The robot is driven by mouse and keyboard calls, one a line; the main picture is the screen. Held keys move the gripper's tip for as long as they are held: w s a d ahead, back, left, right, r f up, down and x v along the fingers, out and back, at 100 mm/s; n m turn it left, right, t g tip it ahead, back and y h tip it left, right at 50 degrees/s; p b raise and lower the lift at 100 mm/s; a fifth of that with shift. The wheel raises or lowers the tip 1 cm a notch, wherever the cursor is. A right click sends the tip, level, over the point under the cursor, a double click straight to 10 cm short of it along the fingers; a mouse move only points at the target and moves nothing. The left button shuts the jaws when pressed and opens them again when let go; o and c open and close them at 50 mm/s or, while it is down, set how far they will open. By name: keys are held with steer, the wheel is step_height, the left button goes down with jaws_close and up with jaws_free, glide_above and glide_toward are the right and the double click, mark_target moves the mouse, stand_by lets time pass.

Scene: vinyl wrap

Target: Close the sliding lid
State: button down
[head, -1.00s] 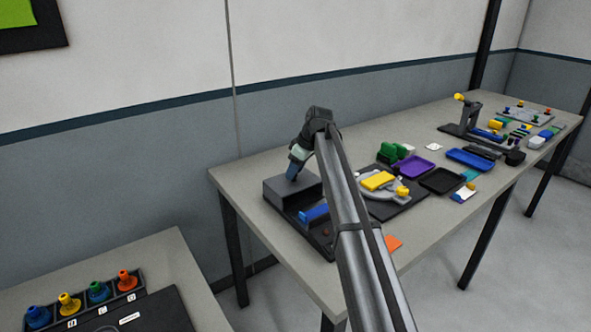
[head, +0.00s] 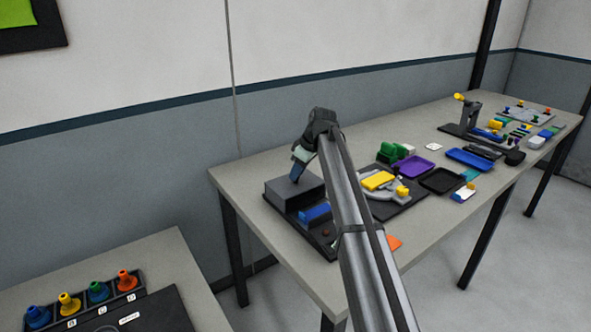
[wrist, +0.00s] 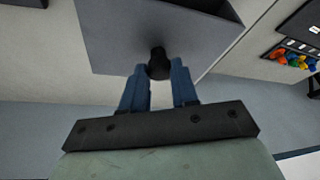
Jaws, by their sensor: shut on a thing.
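The grey sliding lid (head: 283,188) forms the flat top at the back left of a dark fixture on the near end of the long table. In the wrist view the lid (wrist: 115,35) is a broad grey panel with a short black knob (wrist: 158,58). My gripper (wrist: 159,70) has its two blue fingers on either side of this knob and is shut on it. In the head view my gripper (head: 295,177) points down onto the lid; the knob is hidden there. A blue part (head: 315,212) shows in front of the lid, partly hidden by my arm.
Right of my arm are a yellow block (head: 377,181), a purple tray (head: 415,167), a black tray (head: 440,181) and a blue tray (head: 470,157). A second table at lower left holds several coloured knobs (head: 98,291). The wall stands close behind.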

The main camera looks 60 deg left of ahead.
steer(key=d, duration=1.2)
steer(key=c, duration=1.1)
jaws_free()
steer(key=shift+d, duration=0.15)
steer(key=shift+o, duration=1.3)
steer(key=shift+r, duration=0.1)
steer(key=v, duration=1.3)
steer(key=shift+r, duration=0.3)
